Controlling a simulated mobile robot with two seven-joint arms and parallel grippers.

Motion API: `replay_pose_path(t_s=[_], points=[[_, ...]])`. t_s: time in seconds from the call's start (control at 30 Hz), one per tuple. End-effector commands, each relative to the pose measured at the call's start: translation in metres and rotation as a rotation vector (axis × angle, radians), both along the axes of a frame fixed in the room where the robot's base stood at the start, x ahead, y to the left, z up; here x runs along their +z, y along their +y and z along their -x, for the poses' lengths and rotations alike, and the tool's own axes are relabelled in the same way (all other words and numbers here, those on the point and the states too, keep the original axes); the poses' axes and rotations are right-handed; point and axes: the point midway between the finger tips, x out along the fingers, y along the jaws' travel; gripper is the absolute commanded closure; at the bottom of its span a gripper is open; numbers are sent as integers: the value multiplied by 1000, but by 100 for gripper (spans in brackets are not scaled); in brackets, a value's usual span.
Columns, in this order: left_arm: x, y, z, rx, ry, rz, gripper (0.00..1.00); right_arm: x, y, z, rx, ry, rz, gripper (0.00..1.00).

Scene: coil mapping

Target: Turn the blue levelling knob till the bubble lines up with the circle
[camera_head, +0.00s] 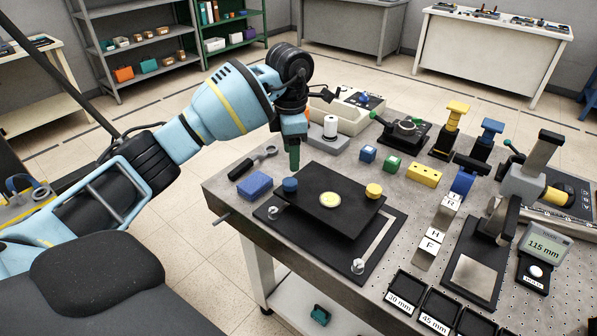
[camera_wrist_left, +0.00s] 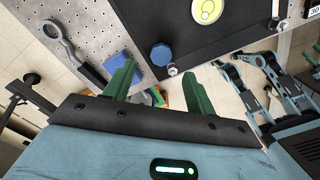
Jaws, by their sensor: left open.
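The dark levelling plate (camera_head: 325,222) lies tilted-looking above a flat black base on the bench. The blue knob (camera_head: 290,185) is at its left corner and a yellow knob (camera_head: 374,190) is at its right corner. My left gripper (camera_head: 294,170) points down just above the blue knob. In the left wrist view its green fingers are open and apart (camera_wrist_left: 158,80), with the blue knob (camera_wrist_left: 162,54) beyond the gap between their tips. My right gripper is not seen.
Black labelled trays (camera_head: 401,290) line the front edge.

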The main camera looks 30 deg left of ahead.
Motion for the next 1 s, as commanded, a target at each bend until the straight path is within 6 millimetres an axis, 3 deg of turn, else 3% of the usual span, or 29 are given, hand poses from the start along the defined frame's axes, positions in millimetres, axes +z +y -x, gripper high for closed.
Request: replay_pose_path(t_s=[0.23,0.7,1.0], points=[[-4,1,0,2,1,-6,44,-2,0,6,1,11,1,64],[-66,0,1,0,1,-4,44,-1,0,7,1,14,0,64],[-77,1,0,1,-1,-3,44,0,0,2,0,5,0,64]])
